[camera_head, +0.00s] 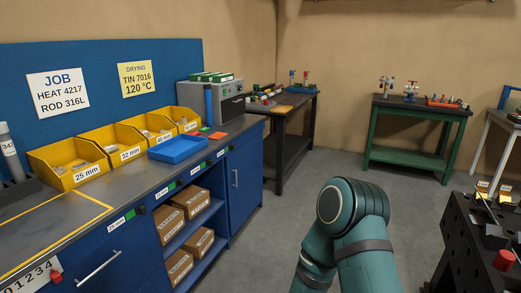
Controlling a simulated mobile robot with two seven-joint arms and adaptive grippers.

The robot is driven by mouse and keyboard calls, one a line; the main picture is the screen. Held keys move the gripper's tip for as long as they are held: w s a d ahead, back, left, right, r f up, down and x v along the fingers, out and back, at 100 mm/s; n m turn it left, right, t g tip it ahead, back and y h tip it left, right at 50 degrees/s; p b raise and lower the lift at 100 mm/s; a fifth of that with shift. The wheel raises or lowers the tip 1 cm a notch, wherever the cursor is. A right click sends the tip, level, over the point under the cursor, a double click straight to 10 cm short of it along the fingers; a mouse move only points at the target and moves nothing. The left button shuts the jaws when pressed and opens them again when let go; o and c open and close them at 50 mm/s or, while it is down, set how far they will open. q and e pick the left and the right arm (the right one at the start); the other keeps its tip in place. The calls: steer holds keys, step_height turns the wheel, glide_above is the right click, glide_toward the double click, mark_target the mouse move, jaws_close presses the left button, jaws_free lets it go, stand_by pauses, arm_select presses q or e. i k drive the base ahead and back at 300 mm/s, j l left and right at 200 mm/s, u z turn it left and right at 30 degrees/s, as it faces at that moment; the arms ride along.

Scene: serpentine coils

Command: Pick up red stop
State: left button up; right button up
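A small red cylinder (504,260), which looks like the red stop, is on the dark perforated table (462,235) at the lower right edge of the head view. It is near the table's front corner, and a dark block (494,238) is just behind it. A teal arm of mine rises at the bottom middle, left of that table. Neither gripper shows, so I cannot see what they hold.
A blue workbench (242,172) along the left carries yellow bins (68,162), a blue tray (178,149) and a grey oven (222,98). A green table (418,112) and a dark table (290,118) stand at the back. The grey floor between is clear.

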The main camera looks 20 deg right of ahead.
mark_target(504, 259)
steer(key=i+l+z, duration=0.1)
steer(key=i+z, duration=0.15)
steer(key=z, duration=0.2)
steer(key=i+z, duration=0.25)
steer(key=z, duration=0.25)
steer(key=i+j+z, duration=0.1)
steer(key=z, duration=0.35)
steer(key=i+j, duration=0.05)
steer(key=i, duration=0.05)
